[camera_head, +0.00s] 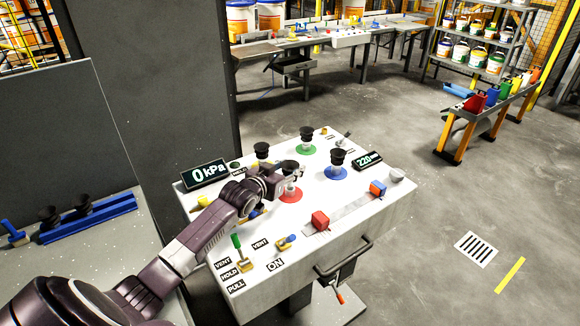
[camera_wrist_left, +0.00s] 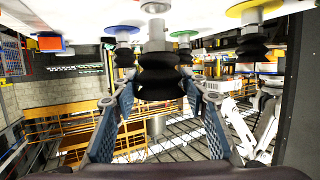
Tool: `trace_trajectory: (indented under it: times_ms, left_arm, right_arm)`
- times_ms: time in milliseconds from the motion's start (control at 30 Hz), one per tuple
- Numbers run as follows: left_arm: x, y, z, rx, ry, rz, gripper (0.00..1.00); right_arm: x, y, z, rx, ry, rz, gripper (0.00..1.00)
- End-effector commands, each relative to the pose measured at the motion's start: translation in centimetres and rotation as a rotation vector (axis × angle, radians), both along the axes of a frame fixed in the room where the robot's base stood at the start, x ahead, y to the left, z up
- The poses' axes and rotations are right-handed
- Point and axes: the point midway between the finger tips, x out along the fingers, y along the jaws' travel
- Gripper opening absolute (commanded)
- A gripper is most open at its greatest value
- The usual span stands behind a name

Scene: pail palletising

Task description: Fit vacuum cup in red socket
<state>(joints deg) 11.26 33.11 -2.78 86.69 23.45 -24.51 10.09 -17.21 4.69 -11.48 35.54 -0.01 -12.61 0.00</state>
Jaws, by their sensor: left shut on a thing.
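The red socket (camera_head: 291,196) is a red disc on the white bench top. My left gripper (camera_head: 289,172) is over it, shut on a black bellows vacuum cup. In the left wrist view, the black vacuum cup (camera_wrist_left: 158,78) shows between my left fingers (camera_wrist_left: 158,101), with a grey stem (camera_wrist_left: 156,36) on its bench side. In the head view the fingers partly cover the cup. A grey piece shows between it and the red disc; I cannot tell if the cup is seated. My right gripper is not in view.
Black cups stand at the green socket (camera_head: 306,149), the blue socket (camera_head: 336,173) and a third place (camera_head: 262,151). A red block (camera_head: 320,221) and a gauge reading 0 kPa (camera_head: 206,173) are nearby. A blue rack (camera_head: 88,217) lies on the left table.

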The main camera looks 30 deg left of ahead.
Motion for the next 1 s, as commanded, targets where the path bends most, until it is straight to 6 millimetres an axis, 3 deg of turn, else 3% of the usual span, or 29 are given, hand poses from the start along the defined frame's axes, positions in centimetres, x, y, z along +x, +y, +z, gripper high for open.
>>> trace_trajectory:
  times_ms: [1000]
  left_arm:
    - [-0.01,-0.01,-0.01,0.0,0.0,0.0,0.15]
  right_arm:
    - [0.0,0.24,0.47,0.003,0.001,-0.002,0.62]
